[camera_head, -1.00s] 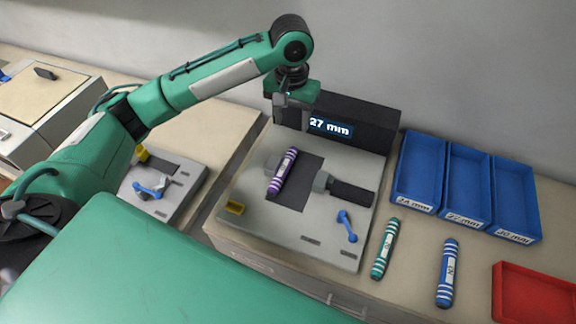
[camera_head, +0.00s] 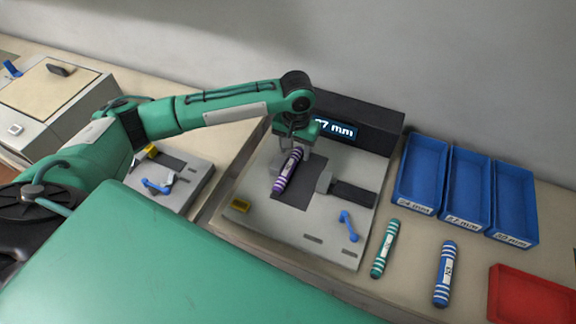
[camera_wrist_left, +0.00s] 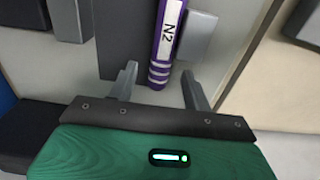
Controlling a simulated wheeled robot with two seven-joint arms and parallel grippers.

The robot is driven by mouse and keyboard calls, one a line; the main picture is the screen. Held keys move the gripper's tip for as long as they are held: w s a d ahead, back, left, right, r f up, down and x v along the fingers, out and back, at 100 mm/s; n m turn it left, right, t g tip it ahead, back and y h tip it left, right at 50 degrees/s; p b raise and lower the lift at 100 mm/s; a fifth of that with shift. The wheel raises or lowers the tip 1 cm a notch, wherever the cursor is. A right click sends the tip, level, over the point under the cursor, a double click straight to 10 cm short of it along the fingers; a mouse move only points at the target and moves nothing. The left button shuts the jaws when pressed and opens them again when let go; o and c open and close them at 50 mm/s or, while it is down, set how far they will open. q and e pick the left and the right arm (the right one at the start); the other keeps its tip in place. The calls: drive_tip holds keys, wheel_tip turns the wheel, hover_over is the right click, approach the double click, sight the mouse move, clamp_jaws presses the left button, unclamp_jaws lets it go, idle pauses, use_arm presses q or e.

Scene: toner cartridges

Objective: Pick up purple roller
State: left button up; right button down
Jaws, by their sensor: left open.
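The purple roller (camera_head: 288,172) with white stripes lies on the dark strip of the grey measuring fixture (camera_head: 262,215). My left gripper (camera_head: 293,158) is over the roller's far end, pointing down. In the left wrist view the roller (camera_wrist_left: 168,40) shows a white label reading "N2". There the open fingers of my left gripper (camera_wrist_left: 160,84) stand on either side of the roller's striped end, with gaps on both sides. The display (camera_head: 337,129) behind is partly covered by my arm and shows "7 mm" at its visible part. My right gripper is not seen.
A teal roller (camera_head: 385,248) and a blue roller (camera_head: 445,275) lie on the table to the right. Three blue bins (camera_head: 425,209) stand behind them, and a red tray (camera_head: 530,300) is at the lower right. A clamp block (camera_head: 350,192) sits beside the purple roller.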

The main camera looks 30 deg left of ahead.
use_arm(q)
drive_tip(key=shift+f, duration=0.95)
drive_tip(key=shift+c, duration=0.2)
clamp_jaws()
drive_tip(key=shift+r, duration=0.2)
